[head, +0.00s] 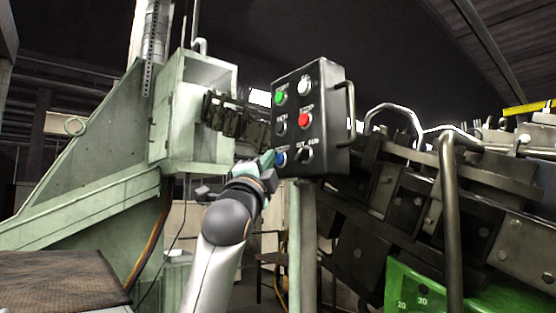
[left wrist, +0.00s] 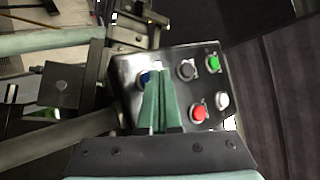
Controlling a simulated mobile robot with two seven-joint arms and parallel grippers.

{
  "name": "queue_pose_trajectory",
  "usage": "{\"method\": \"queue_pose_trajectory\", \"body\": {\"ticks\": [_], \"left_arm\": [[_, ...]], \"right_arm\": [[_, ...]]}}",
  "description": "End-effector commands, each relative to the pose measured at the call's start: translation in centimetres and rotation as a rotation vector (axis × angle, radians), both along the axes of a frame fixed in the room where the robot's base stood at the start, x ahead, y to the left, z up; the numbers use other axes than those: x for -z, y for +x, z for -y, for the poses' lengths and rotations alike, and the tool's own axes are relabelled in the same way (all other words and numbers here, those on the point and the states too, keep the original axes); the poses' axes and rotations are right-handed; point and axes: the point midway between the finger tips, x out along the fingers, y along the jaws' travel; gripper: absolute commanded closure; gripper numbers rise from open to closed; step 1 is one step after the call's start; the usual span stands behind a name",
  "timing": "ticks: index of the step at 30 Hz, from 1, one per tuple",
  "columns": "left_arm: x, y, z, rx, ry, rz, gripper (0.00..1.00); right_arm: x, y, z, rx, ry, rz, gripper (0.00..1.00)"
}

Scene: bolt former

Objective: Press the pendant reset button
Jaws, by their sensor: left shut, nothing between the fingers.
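The pendant (head: 328,107) is a dark box on a post, with its button face turned toward me. Its blue button (head: 281,158), low on the left, has a label partly covered by my gripper; I take it as the reset button. My left gripper (head: 268,158) is shut and empty, its tips right beside the blue button. In the left wrist view the shut green fingers (left wrist: 159,76) reach over the pendant face (left wrist: 128,66) and partly cover the blue button (left wrist: 145,78). I cannot tell whether the tips touch it. My right gripper is not in view.
Around the blue button are a green button (head: 279,97), a white one (head: 304,86), a red one (head: 303,119), a black one (head: 281,127) and a selector switch (head: 304,154). A green machine frame (head: 100,195) stands left. Dark machinery (head: 400,195) fills the right.

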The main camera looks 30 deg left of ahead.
Motion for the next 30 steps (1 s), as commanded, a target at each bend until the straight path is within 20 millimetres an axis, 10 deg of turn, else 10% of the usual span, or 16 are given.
{"method": "queue_pose_trajectory", "body": {"ticks": [30], "left_arm": [[-0.02, 0.87, 0.37, 0.001, -0.001, 0.000, 1.00]], "right_arm": [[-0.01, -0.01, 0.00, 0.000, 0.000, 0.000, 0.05]]}}
